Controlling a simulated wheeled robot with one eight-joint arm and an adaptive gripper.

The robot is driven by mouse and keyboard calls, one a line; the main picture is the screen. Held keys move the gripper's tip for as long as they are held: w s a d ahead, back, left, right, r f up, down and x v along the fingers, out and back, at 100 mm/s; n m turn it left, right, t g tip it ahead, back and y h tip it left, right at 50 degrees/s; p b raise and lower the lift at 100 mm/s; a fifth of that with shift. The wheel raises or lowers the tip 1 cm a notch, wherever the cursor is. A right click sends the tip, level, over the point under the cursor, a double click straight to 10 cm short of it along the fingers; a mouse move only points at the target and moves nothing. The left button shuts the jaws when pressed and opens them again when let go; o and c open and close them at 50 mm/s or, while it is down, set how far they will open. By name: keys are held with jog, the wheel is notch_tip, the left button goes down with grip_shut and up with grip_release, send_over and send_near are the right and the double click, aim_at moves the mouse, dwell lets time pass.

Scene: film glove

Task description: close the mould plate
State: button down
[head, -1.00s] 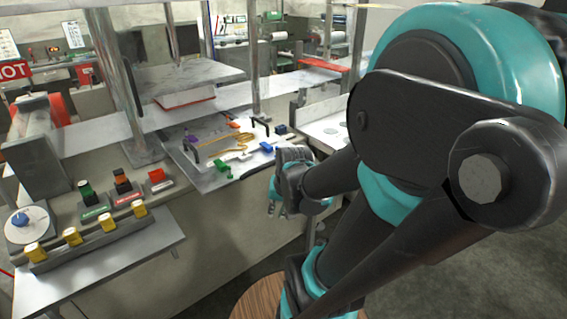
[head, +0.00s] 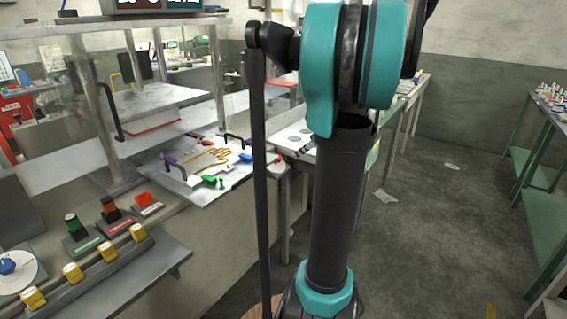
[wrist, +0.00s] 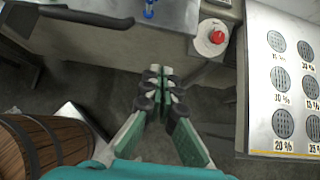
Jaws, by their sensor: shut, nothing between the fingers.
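The mould plate (head: 230,178) is a pale flat plate with a gold branching pattern, black handles and small coloured pieces. In the head view it sticks out from the press at an angle, left of my arm. My gripper (wrist: 161,78) is shut and empty over the floor gap, apart from that edge. My gripper does not show in the head view now.
The press's raised block (head: 160,100) stands behind the plate. A control panel with yellow knobs (head: 107,252) is at left. The wrist view shows a red button (wrist: 217,37), a white panel with round grids (wrist: 283,92) and a wooden barrel (wrist: 45,142). Open floor lies right.

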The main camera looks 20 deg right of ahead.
jog(key=shift+w+a+r+x, duration=0.2)
jog(key=shift+w+r+x, duration=0.15)
jog(key=shift+x, duration=1.75)
jog(key=shift+w+a+r+x, duration=0.2)
jog(key=shift+r+x, duration=0.15)
jog(key=shift+x, duration=1.75)
jog(key=shift+w+a+r+x, duration=0.25)
jog(key=shift+w+r+x, duration=0.1)
jog(key=shift+x, duration=1.7)
jog(key=shift+a, duration=0.1)
jog(key=w+a, duration=0.8)
jog(key=w, duration=0.3)
jog(key=w+a, duration=0.8)
jog(key=w, duration=0.4)
jog(key=w+a, duration=0.9)
jog(key=w, duration=0.2)
jog(key=shift+w, duration=0.25)
